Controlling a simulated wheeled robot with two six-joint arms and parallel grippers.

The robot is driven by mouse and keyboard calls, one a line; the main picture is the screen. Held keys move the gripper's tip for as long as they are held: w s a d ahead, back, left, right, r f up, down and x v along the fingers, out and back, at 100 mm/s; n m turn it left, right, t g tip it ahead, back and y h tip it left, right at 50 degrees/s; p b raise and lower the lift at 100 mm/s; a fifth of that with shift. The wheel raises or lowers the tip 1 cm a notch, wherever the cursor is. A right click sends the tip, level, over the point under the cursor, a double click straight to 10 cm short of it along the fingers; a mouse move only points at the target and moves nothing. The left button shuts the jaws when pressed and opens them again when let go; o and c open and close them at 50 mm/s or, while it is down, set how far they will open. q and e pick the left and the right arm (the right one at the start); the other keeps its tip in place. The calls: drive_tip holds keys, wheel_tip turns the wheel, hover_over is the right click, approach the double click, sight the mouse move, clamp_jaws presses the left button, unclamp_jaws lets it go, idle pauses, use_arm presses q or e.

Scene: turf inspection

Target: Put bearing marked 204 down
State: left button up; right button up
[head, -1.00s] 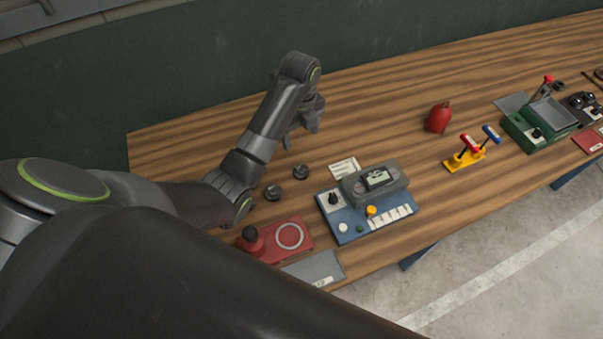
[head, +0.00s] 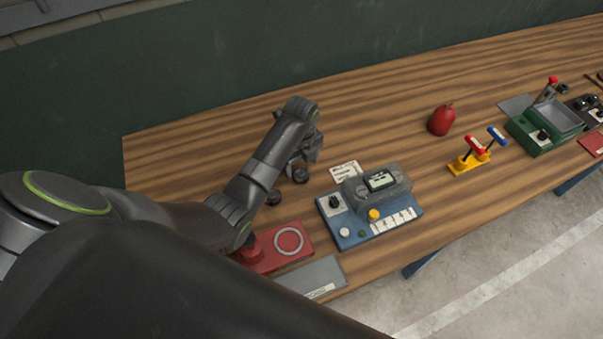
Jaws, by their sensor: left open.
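Two small dark round pieces that look like bearings lie on the wooden bench (head: 220,150). One bearing (head: 274,197) is close to my left forearm. The other bearing (head: 301,176) is just below my left gripper's fingers in the picture. Markings are too small to read, so I cannot tell which is 204. My left gripper (head: 304,162) points down and is open, over or right beside the second bearing. Whether the fingers touch it is unclear. I see nothing held. My right gripper is not in view.
A white label card (head: 345,171) and a blue tester (head: 352,228) stand right of the bearings. A red block with a ring (head: 289,241) and a grey plate (head: 318,275) are nearer. A red rounded object (head: 441,119) stands farther right. The bench's back left is clear.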

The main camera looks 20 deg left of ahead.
sight(301, 173)
use_arm(q)
drive_tip(key=shift+d+f, duration=0.1)
drive_tip(key=shift+f, duration=1.75)
drive_tip(key=c, duration=1.3)
drive_tip(key=shift+o, duration=0.2)
drive_tip(key=shift+r, duration=0.1)
